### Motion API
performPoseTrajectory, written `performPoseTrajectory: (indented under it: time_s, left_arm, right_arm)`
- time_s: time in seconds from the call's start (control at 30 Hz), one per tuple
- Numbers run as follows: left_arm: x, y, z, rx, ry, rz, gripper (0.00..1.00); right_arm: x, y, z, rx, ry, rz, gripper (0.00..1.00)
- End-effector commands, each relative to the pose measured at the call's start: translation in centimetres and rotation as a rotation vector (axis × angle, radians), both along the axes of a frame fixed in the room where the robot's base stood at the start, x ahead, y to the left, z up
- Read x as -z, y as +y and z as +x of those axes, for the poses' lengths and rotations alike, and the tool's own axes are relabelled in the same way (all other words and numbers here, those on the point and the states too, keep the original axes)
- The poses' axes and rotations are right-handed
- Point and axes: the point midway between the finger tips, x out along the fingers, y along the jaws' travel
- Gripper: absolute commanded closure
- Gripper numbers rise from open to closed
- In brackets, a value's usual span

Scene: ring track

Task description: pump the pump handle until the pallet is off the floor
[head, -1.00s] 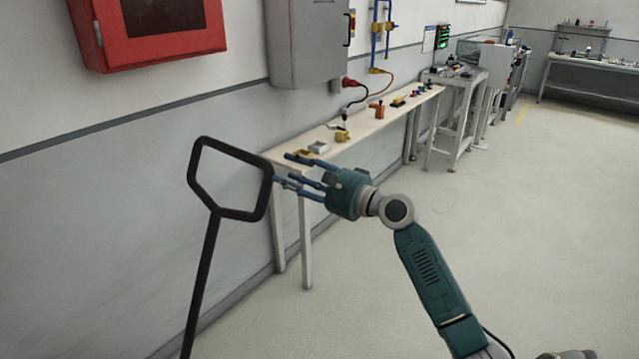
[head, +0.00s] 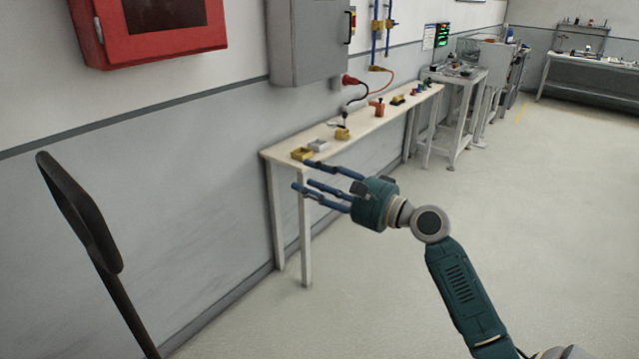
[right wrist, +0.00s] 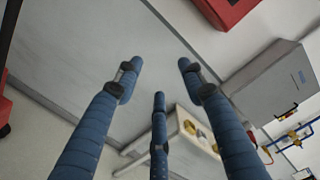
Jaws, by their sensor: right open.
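The black pump handle (head: 80,213) stands at the left of the head view, its loop seen nearly edge-on and its shaft (head: 128,312) running down out of the frame. My right gripper (head: 305,177) is open and empty, well to the right of the handle and apart from it. In the right wrist view its blue fingers (right wrist: 158,85) are spread with nothing between them. A dark bar and a red part (right wrist: 4,108) show at the left edge of that view; I cannot tell for sure what they belong to. The pallet and my left gripper are not in view.
A narrow bench (head: 357,137) with small parts runs along the wall behind my right gripper. A red cabinet (head: 160,28) and a grey box (head: 305,40) hang on the wall. The floor (head: 545,220) at the right is clear.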

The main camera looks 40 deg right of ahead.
Motion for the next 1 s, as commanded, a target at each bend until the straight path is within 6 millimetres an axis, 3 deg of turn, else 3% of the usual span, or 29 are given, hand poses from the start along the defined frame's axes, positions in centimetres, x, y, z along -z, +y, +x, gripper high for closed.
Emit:
performPoseTrajectory:
  time_s: [0.3, 1.0]
  left_arm:
    - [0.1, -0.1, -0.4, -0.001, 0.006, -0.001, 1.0]
    - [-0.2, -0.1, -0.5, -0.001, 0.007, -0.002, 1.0]
  right_arm:
    - [0.0, -0.5, -1.8, -0.001, 0.0, -0.001, 0.6]
    - [0.0, -0.5, -1.8, 0.0, 0.0, 0.0, 0.6]
